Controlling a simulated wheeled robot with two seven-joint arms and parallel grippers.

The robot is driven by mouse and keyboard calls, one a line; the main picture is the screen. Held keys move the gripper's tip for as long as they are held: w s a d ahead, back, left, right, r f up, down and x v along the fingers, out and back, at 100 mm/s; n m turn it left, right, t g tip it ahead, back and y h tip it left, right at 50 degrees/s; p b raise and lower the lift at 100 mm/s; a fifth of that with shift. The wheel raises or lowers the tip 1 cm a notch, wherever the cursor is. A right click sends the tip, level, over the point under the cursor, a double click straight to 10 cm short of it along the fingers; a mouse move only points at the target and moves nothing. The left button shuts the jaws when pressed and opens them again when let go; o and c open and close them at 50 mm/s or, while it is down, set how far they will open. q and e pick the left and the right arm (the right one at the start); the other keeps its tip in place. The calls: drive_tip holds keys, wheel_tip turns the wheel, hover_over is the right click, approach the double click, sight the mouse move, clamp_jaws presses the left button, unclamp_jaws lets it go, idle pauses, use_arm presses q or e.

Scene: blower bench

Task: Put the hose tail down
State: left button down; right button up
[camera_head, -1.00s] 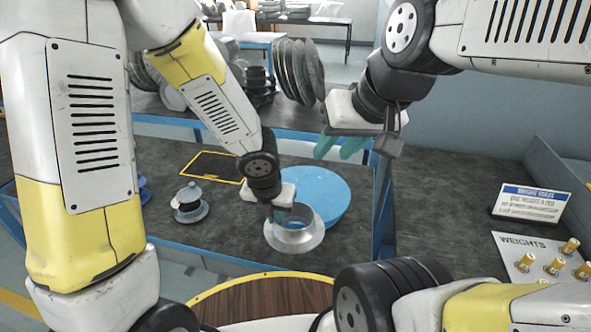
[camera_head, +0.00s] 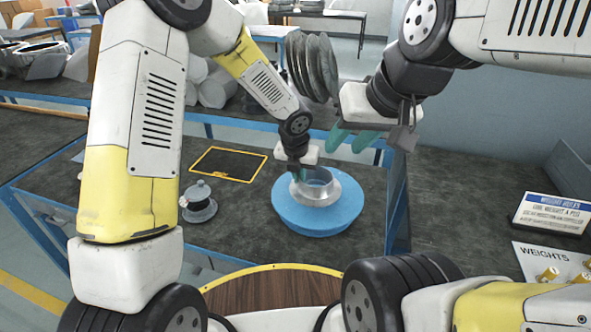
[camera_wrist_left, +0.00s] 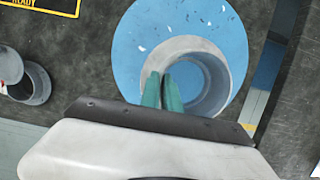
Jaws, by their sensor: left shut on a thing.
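The hose tail is a grey flanged ring with a short open neck (camera_head: 325,190). My left gripper (camera_head: 299,172) is shut on its wall at the left side. In the left wrist view the two green fingers (camera_wrist_left: 163,92) pinch the near-left wall of the hose tail (camera_wrist_left: 205,52). The hose tail is over the round blue pad (camera_head: 310,223), which also shows in the left wrist view (camera_wrist_left: 140,35). I cannot tell whether it touches the pad. My right gripper (camera_head: 351,140) is open and empty, above and to the right of the hose tail.
A sign (camera_head: 552,213) and weights board (camera_head: 545,262) are at right.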

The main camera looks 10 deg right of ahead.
use_arm(q)
drive_tip(key=shift+w+d+f, duration=0.15)
drive_tip(key=shift+w+d, duration=0.1)
drive_tip(key=shift+w, duration=0.35)
drive_tip(key=shift+f, duration=1.65)
drive_tip(key=c, duration=1.6)
unclamp_jaws()
drive_tip(key=shift+f, duration=0.1)
